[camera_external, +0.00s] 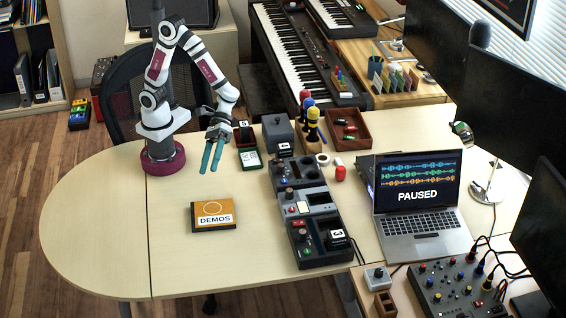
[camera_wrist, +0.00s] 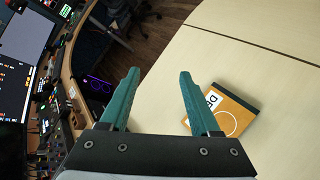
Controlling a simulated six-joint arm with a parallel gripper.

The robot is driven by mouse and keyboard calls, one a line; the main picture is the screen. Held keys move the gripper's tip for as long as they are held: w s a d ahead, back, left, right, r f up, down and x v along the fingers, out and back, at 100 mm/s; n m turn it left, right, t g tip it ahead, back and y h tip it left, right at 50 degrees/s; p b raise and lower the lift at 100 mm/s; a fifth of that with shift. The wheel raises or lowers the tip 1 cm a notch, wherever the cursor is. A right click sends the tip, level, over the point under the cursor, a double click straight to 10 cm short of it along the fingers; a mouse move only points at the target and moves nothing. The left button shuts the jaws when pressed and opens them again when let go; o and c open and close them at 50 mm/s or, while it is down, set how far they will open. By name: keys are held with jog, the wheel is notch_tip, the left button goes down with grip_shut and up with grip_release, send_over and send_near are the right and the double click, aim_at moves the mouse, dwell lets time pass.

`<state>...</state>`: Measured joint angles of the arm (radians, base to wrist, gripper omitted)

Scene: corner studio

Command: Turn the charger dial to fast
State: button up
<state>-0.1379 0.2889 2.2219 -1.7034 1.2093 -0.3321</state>
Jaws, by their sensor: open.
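A row of dark grey units stands on the table to the right of my gripper. The near unit (camera_external: 300,243) has small red and green controls and a black block with a white label (camera_external: 338,240) in its right bay. The far unit (camera_external: 284,183) has a round dark knob and empty-looking bays. Dial markings are too small to read, so I cannot tell which control is the charger dial or its setting. My gripper (camera_external: 209,170) is open and empty, fingers pointing down above the table. Its teal fingers also show in the wrist view (camera_wrist: 159,73), where no dial is recognizable.
An orange DEMOS box (camera_external: 212,224) lies on the table; it also shows in the wrist view (camera_wrist: 238,100). A laptop (camera_external: 425,222) reading PAUSED stands right of the units. A red-topped item (camera_external: 340,174) and a wooden tray (camera_external: 362,139) stand behind. The left tabletop is clear.

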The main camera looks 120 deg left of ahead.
jog(key=w+a+f+n+t, duration=0.3)
jog(key=w+f+n+t, duration=0.1)
jog(key=w+n, duration=0.4)
jog(key=n+t+y, duration=0.4)
jog(key=n+y, duration=0.1)
jog(key=n, duration=0.4)
send_near(301, 230)
jog(key=x, duration=1)
jog(key=shift+w+d+f, duration=0.1)
jog(key=shift+w+f, duration=0.05)
jog(key=shift+w, duration=0.15)
grip_shut()
